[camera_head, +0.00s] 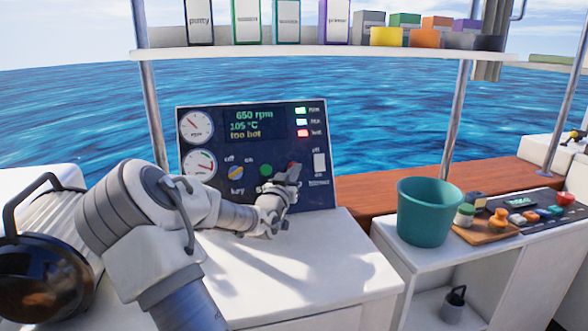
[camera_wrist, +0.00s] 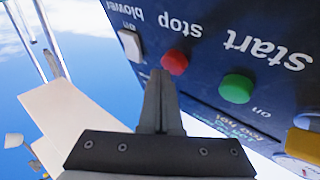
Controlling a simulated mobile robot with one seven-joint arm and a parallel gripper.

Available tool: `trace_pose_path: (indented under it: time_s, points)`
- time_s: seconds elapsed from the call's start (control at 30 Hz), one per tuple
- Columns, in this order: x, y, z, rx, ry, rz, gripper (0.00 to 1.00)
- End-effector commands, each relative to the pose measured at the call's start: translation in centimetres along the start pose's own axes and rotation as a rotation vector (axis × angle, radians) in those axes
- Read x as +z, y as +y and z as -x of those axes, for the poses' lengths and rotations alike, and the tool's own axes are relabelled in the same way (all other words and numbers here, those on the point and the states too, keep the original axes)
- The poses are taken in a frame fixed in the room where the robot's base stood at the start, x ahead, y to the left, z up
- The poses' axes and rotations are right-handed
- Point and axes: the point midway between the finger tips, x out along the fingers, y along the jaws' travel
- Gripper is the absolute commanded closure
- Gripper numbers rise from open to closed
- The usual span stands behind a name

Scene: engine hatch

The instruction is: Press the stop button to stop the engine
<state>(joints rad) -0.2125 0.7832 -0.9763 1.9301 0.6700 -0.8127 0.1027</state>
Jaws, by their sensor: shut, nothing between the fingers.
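The dark control panel (camera_head: 215,140) stands upright on the white cabinet. Its display (camera_head: 254,124) reads 650 rpm, 105 °C and "too hot". The red stop button (camera_wrist: 175,61) shows in the wrist view, upside down, just beyond my fingertips. In the head view my gripper (camera_head: 294,171) mostly hides it. My gripper (camera_wrist: 160,73) is shut and empty, its tips close to the button's edge. I cannot tell whether they touch it. The green start button (camera_wrist: 236,88) is beside it and also shows in the head view (camera_head: 266,170).
A white blower switch (camera_wrist: 130,43) is on the stop button's other side. The yellow key switch (camera_head: 236,172) is farther left on the panel. A shelf (camera_head: 330,52) with boxes hangs above. A teal bucket (camera_head: 424,215) stands on the right cabinet, clear of my arm.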

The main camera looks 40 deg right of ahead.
Motion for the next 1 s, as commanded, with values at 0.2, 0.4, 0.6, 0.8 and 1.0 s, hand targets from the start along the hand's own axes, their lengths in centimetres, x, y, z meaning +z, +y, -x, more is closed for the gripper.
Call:
trace_pose_path:
  time_s: [0.2,0.4,0.6,0.8,1.0]
  points:
    - [0.03,-0.04,-0.04,0.0,0.0,0.0,1.0]
    - [0.16,-0.16,-0.2,0.0,0.0,0.0,1.0]
    - [0.28,-0.28,-0.36,0.0,0.0,0.001,1.0]
    - [0.4,-0.39,-0.53,0.0,0.0,0.001,1.0]
    - [0.5,-0.52,-0.71,0.0,0.001,0.001,1.0]
